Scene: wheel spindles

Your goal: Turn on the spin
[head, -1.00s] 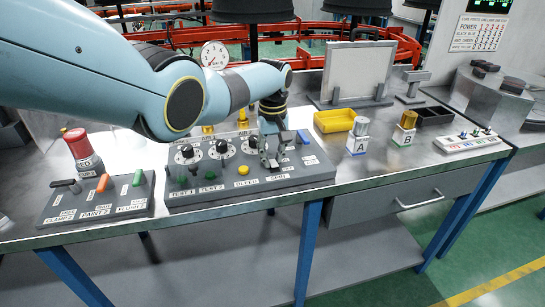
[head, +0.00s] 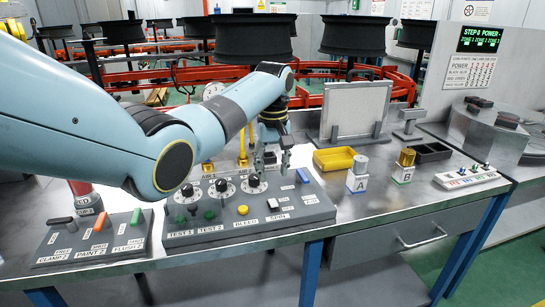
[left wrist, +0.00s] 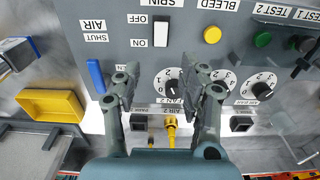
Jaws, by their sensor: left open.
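The spin switch is a small rocker in the left wrist view (left wrist: 161,36), white-faced, between OFF and ON labels under the SPIN label. In the head view the switch (head: 272,202) stands near the front of the grey control panel (head: 212,232). I cannot tell which way it is tipped. My left gripper (head: 271,158) is open and empty above the back part of the panel. In the left wrist view its two fingers (left wrist: 163,84) are spread apart beside the FAN 2 knob (left wrist: 172,88), clear of the switch. My right gripper is out of view.
A yellow button (head: 243,210) and dial knobs (head: 222,185) lie left of the switch, a blue lever (head: 302,175) behind right. A yellow tray (head: 334,159) stands right of the panel.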

